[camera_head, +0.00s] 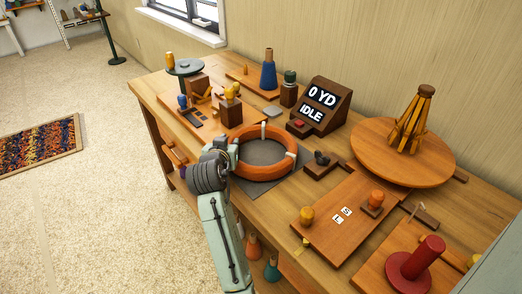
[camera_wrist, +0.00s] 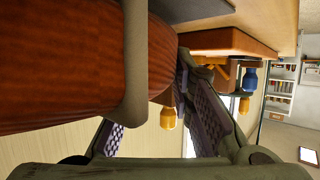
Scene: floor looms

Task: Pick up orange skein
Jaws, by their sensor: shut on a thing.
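The orange skein (camera_head: 268,172) is a thick ring with pale ties, at a grey mat (camera_head: 298,182) on the wooden table. In the wrist view the skein (camera_wrist: 60,65) is large at the left, with a beige tie across it. My gripper (camera_head: 233,152) is at the skein's left side and shut on it. The wrist view shows its purple padded fingers in the lower middle. The exact contact is partly hidden by the skein and my wrist. I cannot tell whether the skein is clear of the mat.
A display box (camera_head: 320,105) reading "0 YD IDLE" stands behind the skein. A round wooden turntable (camera_head: 365,165) is at the right. A board (camera_head: 350,225) with yellow and orange knobs lies in front of it. A red spool (camera_head: 415,265) stands near the front right.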

